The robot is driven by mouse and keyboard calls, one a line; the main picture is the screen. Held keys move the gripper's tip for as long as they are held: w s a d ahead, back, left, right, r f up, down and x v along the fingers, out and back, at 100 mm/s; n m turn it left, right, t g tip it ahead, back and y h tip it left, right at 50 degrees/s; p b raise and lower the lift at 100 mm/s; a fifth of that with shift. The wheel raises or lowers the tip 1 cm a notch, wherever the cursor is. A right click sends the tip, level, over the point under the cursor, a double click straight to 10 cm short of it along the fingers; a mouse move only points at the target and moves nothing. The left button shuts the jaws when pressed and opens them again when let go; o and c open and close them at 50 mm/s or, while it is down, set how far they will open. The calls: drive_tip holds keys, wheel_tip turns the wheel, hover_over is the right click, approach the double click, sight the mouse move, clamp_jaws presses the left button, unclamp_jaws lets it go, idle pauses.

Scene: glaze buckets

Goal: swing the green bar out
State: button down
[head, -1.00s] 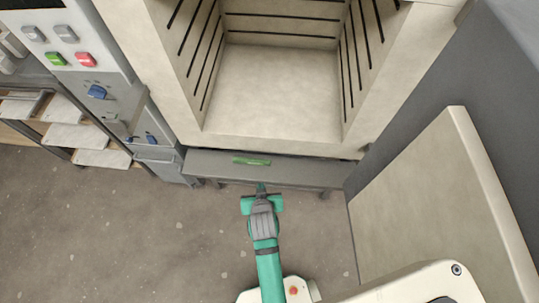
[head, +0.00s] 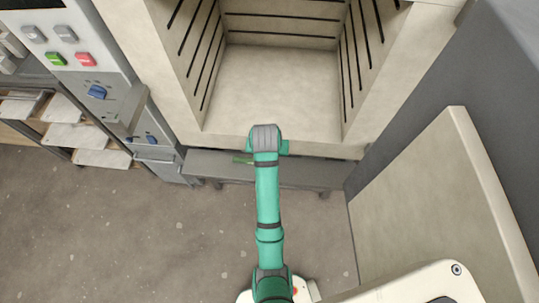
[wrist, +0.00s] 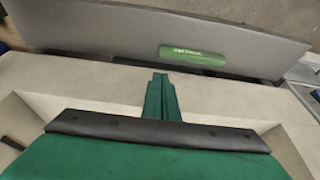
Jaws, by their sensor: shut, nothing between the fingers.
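The green bar (head: 243,158) is a short flat green piece on the grey ledge (head: 206,165) below the open kiln; my arm hides its right part in the head view. In the wrist view the whole green bar (wrist: 193,55) shows, with small lettering, lying on the grey panel. My gripper (wrist: 160,78) is shut and empty. In the wrist view its fingertips point toward the grey panel, a little left of the bar and apart from it in the picture. In the head view my wrist hides the fingers.
The open kiln chamber (head: 275,85) with dark slots in its walls stands ahead. Its open door (head: 430,200) stands to the right. A control panel (head: 75,55) with buttons and a shelf rack (head: 95,145) are at the left. The floor at lower left is clear.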

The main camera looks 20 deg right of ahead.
drive_tip(key=shift+f, duration=0.15)
drive_tip(key=x, duration=0.9)
drive_tip(key=shift+w+d+f, duration=0.1)
drive_tip(key=shift+w+f, duration=0.15)
drive_tip(key=shift+f, duration=0.1)
drive_tip(key=shift+d, duration=0.1)
